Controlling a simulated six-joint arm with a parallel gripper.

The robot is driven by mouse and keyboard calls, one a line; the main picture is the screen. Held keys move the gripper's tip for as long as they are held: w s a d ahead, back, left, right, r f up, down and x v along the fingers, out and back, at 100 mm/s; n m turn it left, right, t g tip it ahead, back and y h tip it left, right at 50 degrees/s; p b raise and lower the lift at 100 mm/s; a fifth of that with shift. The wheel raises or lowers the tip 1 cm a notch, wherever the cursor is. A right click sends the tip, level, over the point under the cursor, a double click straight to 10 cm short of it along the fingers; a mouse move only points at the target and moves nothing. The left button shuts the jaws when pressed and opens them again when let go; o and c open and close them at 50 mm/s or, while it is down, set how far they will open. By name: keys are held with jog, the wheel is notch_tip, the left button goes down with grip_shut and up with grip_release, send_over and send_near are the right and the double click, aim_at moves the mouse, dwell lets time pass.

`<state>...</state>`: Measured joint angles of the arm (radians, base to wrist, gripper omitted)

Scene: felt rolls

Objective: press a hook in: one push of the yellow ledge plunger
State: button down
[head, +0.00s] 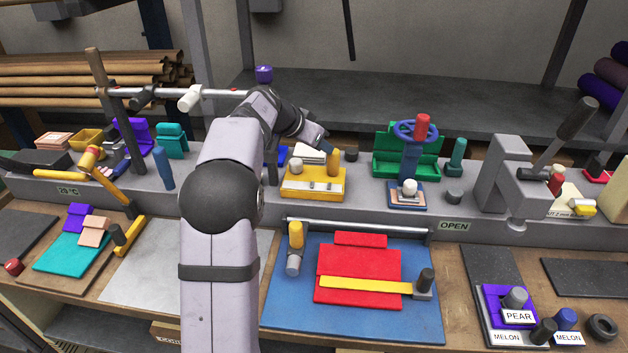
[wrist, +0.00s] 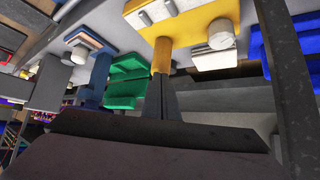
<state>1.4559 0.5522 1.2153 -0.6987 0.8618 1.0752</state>
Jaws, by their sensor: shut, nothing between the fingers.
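The yellow ledge plunger (head: 333,161) stands upright at the back right of a yellow block (head: 301,189) on the grey ledge. In the wrist view, which is upside down, the plunger (wrist: 161,56) meets the tips of my gripper (wrist: 162,82). My gripper is shut with nothing between its fingers. In the head view my wrist (head: 313,135) is just above and left of the plunger, and the fingertips are hard to make out. I cannot tell whether they touch the plunger. A pale strip with small fittings (wrist: 160,12) lies on the block; I cannot make out a hook.
A white knob (head: 296,166) stands left of the plunger. A blue-handled press (head: 412,145) and a green tray (head: 379,165) are to the right. A horizontal rail (head: 222,93) runs behind my arm. Red felt (head: 350,261) lies on a blue mat (head: 286,325) in front.

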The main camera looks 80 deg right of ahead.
dwell(0.4)
notch_tip(320, 180, up, 5)
jog(key=p, duration=0.3)
jog(key=shift+p, duration=0.3)
jog(key=shift+w+r, duration=0.1)
jog(key=b+v, duration=0.2)
jog(key=v, duration=0.5)
dwell(0.4)
